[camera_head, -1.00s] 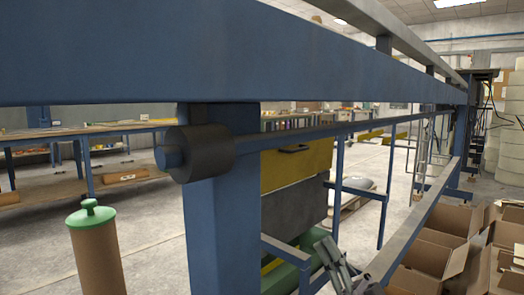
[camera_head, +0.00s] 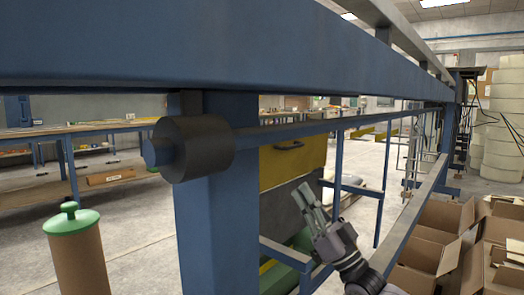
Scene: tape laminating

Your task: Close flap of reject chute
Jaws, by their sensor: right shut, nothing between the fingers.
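A yellow panel (camera_head: 283,170) with a dark handle (camera_head: 290,147) shows behind the blue frame, above a dark grey box-like body (camera_head: 277,210). It may be the flap of the reject chute; I cannot tell whether it is open or shut. The blue post hides its left side. My right gripper (camera_head: 304,192) is shut and empty, pointing up and to the left. In the picture it overlaps the lower right of the yellow panel and the grey body. I cannot tell whether it touches them. My left gripper is not in view.
A blue beam (camera_head: 200,50) and post (camera_head: 215,220) stand close in front. A black roller end (camera_head: 195,148) juts from the post. A brown tube with a green cap (camera_head: 78,255) stands at lower left. Open cardboard boxes (camera_head: 440,225) lie at right.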

